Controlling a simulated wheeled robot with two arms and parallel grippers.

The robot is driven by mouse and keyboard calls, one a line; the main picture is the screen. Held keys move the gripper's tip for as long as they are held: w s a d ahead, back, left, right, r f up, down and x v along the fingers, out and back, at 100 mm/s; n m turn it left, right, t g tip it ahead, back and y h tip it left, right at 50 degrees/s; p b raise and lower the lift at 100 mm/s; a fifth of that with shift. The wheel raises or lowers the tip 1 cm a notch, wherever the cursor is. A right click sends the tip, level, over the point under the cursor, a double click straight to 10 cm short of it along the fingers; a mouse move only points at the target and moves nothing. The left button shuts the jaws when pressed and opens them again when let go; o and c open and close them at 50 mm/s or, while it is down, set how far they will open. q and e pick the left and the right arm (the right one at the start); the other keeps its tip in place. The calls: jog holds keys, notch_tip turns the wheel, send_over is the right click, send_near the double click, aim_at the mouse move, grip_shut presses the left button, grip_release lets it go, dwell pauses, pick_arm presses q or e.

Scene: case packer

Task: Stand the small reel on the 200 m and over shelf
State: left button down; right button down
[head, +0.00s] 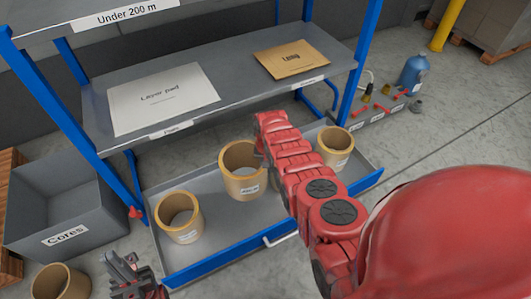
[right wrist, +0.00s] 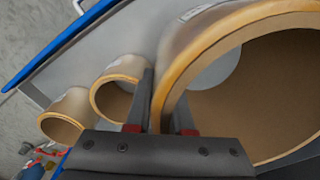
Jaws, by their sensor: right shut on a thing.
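My right gripper (right wrist: 165,100) is shut on the wall of a tan reel (right wrist: 255,95), one finger inside and one outside. In the head view this appears to be the middle reel (head: 236,180), upright in the pulled-out drawer (head: 217,243); my right arm partly covers the area beside it. Other tan reels stand at the drawer's left (head: 180,232) and right (head: 335,158). Reel labels are too small to read, so I cannot tell which is the small one. No sign reading 200 m and over is visible.
The upper shelf bears an "Under 200 m" sign (head: 127,14). A grey "Cores" bin (head: 60,205) stands left; blue posts (head: 75,130) frame the rack.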

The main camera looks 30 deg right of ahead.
jog(key=shift+r+p, duration=0.45)
jog(key=shift+r, duration=0.15)
jog(key=shift+s, duration=0.2)
jog(key=shift+r+p, duration=0.2)
jog(key=shift+p, duration=0.1)
